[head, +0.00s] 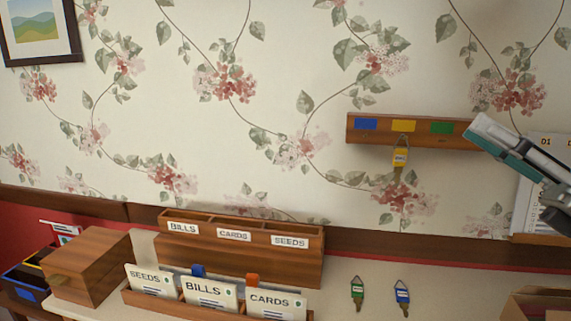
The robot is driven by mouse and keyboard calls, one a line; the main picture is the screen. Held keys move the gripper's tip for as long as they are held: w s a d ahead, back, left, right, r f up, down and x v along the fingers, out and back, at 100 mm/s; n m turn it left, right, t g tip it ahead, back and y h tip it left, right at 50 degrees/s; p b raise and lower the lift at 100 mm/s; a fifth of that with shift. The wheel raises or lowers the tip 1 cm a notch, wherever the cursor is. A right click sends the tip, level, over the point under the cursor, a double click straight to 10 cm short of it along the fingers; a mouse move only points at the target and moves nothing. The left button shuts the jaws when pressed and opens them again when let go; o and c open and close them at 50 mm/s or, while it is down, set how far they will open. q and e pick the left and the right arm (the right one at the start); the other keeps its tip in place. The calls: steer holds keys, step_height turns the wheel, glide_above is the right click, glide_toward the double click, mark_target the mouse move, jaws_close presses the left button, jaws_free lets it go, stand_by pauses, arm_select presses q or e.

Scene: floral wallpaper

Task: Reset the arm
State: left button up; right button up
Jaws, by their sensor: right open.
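My right gripper (483,133) comes in from the right edge, a white and teal part in front and dark parts behind. It is open, and its pale tip overlaps the right end of the wooden key rack (464,134) in the picture. I cannot tell whether they touch. The rest of the right arm is cut off by the picture edge. My left gripper is not in view.
A yellow-tagged key (400,158) hangs from the rack. Green-tagged (357,291) and blue-tagged (402,295) keys lie on the pale tabletop (335,296). A wooden sorter (240,262), a card holder (222,313) and a wooden box (90,265) stand left.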

steer(key=w+d+f+m+t+h, duration=0.25)
steer(key=d+f+m+h, duration=0.45)
steer(key=f+m+h, duration=0.6)
steer(key=w+d+f+m+t+h, duration=0.25)
steer(key=d+f+m+h, duration=0.6)
steer(key=m, duration=0.75)
steer(key=s+a+f+m+g, duration=0.1)
steer(key=s+f+g, duration=0.1)
steer(key=f, duration=0.6)
steer(key=s+a+f+m+g+h, duration=0.1)
steer(key=s+f+m+g, duration=0.1)
steer(key=f, duration=0.6)
steer(key=s+a+f+m+g, duration=0.1)
steer(key=s+f+g, duration=0.3)
steer(key=f, duration=0.3)
steer(key=shift+s+a+f+m+g+h, duration=0.3)
steer(key=shift+a+f+g+h, duration=0.1)
steer(key=shift+g, duration=0.1)
steer(key=s+a+f+g+y, duration=0.2)
steer(key=s+a+f+g, duration=0.25)
steer(key=s+f, duration=0.5)
steer(key=w+a+f+m+t+y+b, duration=0.1)
steer(key=a+f+m+t+y+b, duration=0.2)
steer(key=a+f, duration=1.4)
steer(key=f+y, duration=0.1)
steer(key=y, duration=0.3)
steer(key=shift+w, duration=0.4)
